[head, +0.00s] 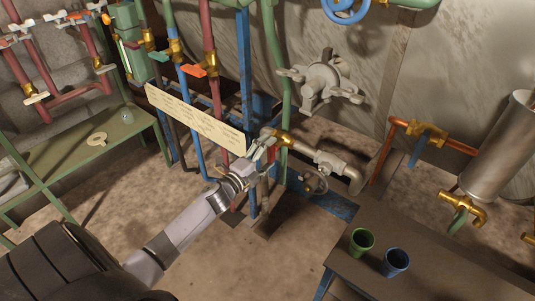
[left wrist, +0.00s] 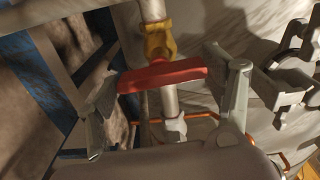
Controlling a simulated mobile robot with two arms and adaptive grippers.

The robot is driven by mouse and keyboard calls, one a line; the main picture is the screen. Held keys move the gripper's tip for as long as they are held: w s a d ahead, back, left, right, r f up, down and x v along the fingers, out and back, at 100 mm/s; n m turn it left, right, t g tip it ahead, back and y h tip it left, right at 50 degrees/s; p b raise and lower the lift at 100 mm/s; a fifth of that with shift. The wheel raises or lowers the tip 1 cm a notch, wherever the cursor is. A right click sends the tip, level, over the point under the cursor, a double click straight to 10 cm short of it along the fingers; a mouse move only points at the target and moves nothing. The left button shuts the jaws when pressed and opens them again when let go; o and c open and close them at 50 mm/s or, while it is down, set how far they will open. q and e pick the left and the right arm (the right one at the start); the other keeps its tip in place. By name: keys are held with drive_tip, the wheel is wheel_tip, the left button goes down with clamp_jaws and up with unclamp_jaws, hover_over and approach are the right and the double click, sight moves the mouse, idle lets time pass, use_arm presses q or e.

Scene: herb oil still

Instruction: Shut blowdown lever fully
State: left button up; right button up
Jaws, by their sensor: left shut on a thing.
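The blowdown lever (left wrist: 163,76) is a red bar, lying crosswise between my left gripper's fingers in the left wrist view. It sits at a brass valve body (left wrist: 158,38) on a pale pipe. In the head view the brass valve (head: 284,138) is at the left end of a grey pipe, and my gripper covers the lever. My left gripper (head: 262,145) is shut on the lever, with one finger at each end of it. The lever's exact angle to the pipe is hard to judge. My right gripper is not in view.
A cream label plate (head: 195,118) hangs just left of my gripper. Red, blue and green upright pipes stand behind it. A grey flanged fitting (head: 322,82) is above right. A dark table (head: 420,250) with a green cup (head: 361,241) and a blue cup (head: 396,262) stands lower right.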

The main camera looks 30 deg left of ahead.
use_arm(q)
drive_tip(key=shift+m, duration=0.6)
drive_tip(key=o, duration=1.2)
drive_tip(key=shift+c, duration=0.2)
drive_tip(key=s, duration=1.2)
drive_tip(key=shift+a, duration=0.45)
